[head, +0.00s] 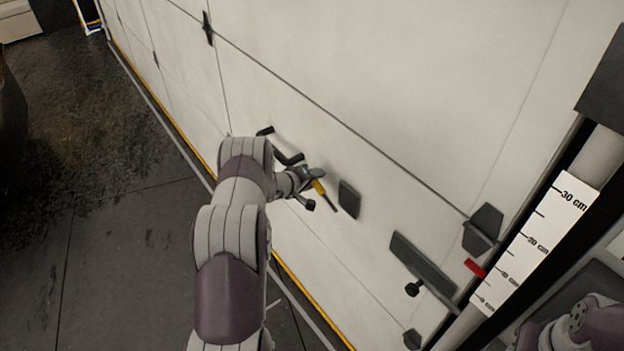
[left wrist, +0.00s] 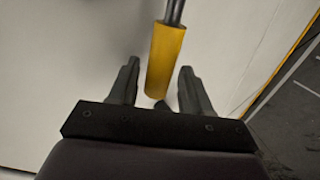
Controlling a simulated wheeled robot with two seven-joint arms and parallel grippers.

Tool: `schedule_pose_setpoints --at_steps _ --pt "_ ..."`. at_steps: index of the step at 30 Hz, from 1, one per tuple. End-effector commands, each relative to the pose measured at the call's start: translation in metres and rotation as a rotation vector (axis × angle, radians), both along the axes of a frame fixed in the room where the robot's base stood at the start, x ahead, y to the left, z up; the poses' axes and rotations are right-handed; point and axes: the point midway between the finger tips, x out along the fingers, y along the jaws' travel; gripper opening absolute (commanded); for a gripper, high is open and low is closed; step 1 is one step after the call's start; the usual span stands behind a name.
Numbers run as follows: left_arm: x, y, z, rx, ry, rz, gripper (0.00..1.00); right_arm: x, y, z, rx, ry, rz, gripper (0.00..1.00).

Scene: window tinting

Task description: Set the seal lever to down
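The seal lever, by its look, is a dark rod with a yellow grip (head: 320,188) beside a dark plate (head: 349,199) on the white panelled door. The rod slants down and to the right from the grip in the head view. My left gripper (head: 311,184) is at the grip. In the left wrist view the yellow grip (left wrist: 165,60) sits between the two dark fingers of my left gripper (left wrist: 159,72), with a gap on each side. The fingers are open. My right gripper does not show.
A dark bent handle (head: 285,153) is on the door just behind my left wrist. Open floor (head: 125,240) lies to the left.

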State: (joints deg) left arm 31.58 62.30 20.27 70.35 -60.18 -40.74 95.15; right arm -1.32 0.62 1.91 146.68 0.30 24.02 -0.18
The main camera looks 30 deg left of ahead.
Motion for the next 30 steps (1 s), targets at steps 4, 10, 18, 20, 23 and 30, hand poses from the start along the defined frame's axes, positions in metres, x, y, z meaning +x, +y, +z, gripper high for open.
schedule_pose_setpoints --at_steps 4,10,18,20,23,30 --pt "-0.004 0.001 0.003 0.0 -0.001 0.0 0.48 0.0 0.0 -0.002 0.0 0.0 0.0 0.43" --pt "-0.036 0.008 0.021 0.0 -0.001 0.003 0.48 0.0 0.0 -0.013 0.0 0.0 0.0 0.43" --pt "-0.09 0.018 0.055 0.0 0.0 0.002 0.48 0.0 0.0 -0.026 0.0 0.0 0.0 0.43" --pt "-0.097 0.019 0.06 0.0 0.0 0.001 0.48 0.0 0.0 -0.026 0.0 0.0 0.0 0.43" --pt "-0.104 0.019 0.065 0.0 0.001 0.001 0.48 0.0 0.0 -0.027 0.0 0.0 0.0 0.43" --pt "-0.105 0.019 0.066 0.0 0.001 0.0 0.48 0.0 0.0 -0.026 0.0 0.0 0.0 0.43"
